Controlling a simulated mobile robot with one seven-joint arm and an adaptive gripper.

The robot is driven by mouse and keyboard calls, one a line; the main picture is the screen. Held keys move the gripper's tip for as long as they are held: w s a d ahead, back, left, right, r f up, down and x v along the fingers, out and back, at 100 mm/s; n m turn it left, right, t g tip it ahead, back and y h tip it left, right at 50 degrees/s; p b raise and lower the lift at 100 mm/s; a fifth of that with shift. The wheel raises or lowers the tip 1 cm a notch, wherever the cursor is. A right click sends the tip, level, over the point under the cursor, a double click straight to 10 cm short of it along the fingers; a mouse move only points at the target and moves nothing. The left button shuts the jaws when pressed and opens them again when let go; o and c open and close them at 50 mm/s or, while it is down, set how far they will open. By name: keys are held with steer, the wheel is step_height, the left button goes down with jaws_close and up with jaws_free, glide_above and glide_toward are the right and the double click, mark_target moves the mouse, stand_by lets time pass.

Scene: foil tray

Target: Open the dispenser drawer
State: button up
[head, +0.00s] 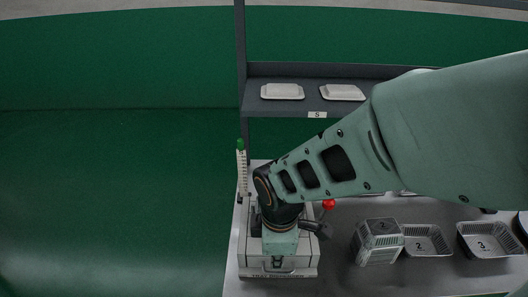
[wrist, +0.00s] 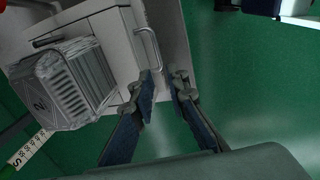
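The dispenser (head: 300,262) is a pale box at the near left end of the counter, with its labelled front along the bottom of the head view. Its drawer handle, a thin metal bar, shows in the wrist view (wrist: 147,45) on a pale front. The drawer looks flush with the box. My gripper (wrist: 167,80) is open and empty, its two dark blue fingers apart. In the wrist view its left fingertip lies close to one end of the handle; I cannot tell whether they touch. My arm hides much of the dispenser top in the head view.
A stack of foil trays marked 2 (head: 378,243) stands right of the dispenser, with further foil trays (head: 426,241) beyond. A red knob (head: 329,204) and a white scale post with a green top (head: 241,168) stand nearby. Counter in front of the trays is clear.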

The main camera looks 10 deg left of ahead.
mark_target(273, 273)
steer(key=shift+w+a+f+b, duration=0.15)
steer(key=shift+w+f+b, duration=0.15)
steer(key=shift+f+b, duration=1.35)
steer(key=shift+w+a+f+b, duration=0.15)
steer(key=shift+w+f+b, duration=0.2)
steer(key=shift+f+b, duration=1.25)
steer(key=shift+w+a+f+b, duration=0.15)
steer(key=shift+w+f+b, duration=0.15)
steer(key=shift+f+b, duration=1.3)
steer(key=shift+f, duration=0.2)
steer(key=shift+c, duration=0.5)
jaws_close()
steer(key=shift+s+d, duration=0.15)
steer(key=shift+s, duration=0.05)
